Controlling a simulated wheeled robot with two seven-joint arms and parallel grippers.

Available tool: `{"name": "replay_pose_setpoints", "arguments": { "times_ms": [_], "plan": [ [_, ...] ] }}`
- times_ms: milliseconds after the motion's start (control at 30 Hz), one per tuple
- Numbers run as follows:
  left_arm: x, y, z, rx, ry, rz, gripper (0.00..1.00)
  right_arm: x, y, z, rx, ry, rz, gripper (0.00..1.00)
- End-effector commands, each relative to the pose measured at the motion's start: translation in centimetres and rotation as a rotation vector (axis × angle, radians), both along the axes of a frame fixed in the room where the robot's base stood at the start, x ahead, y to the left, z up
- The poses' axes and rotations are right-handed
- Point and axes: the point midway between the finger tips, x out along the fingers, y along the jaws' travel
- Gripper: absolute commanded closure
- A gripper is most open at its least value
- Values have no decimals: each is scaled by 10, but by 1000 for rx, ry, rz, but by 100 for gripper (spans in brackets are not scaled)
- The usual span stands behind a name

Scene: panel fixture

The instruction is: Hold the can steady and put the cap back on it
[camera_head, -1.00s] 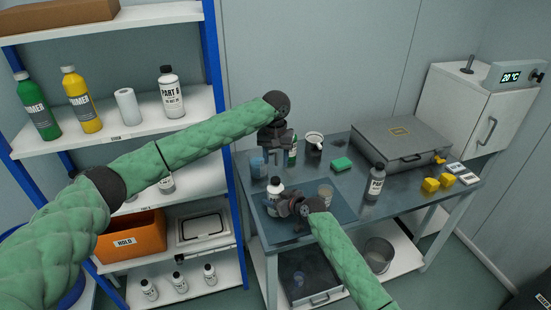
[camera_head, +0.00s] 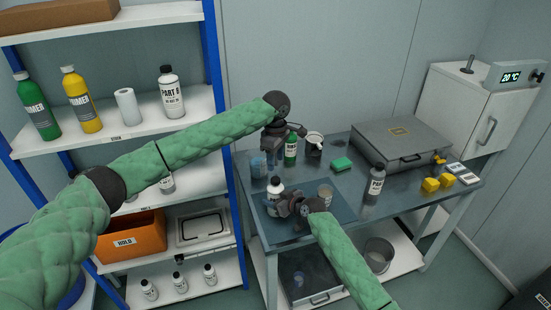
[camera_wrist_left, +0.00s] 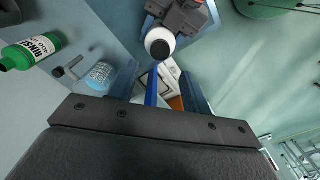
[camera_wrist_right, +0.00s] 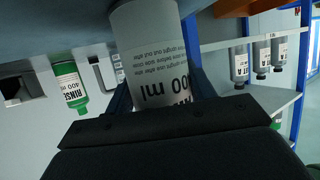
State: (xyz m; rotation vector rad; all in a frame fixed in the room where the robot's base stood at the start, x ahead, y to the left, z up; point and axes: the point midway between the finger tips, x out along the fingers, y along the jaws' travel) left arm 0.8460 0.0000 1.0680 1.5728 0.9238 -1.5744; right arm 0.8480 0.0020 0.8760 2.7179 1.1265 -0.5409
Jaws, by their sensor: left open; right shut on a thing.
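The can is a white bottle (camera_head: 275,191) with a printed label, upright over the dark mat on the table. My right gripper (camera_head: 288,206) is shut on its side; in the right wrist view the label of the can (camera_wrist_right: 150,60) shows between the fingers. In the left wrist view the top of the can (camera_wrist_left: 161,44) shows a dark round centre; I cannot tell whether this is an open mouth or a cap. My left gripper (camera_head: 272,157) is open and empty, above and behind the can. Its fingers (camera_wrist_left: 160,70) show nothing held between them. I cannot make out a separate cap.
A grey case (camera_head: 400,143) fills the back right. Shelves stand left.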

Motion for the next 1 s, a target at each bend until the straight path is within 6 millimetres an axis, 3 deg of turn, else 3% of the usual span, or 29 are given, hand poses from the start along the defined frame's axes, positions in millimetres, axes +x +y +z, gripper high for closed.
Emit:
{"name": "replay_pose_setpoints", "arguments": {
  "times_ms": [567,1000],
  "plan": [
    [0,0,-5,0,0,39,52,0,0,0,0,0,0,100],
    [0,0,-60,1,1,38,52,0,0,0,0,0,0,100]
  ]
}}
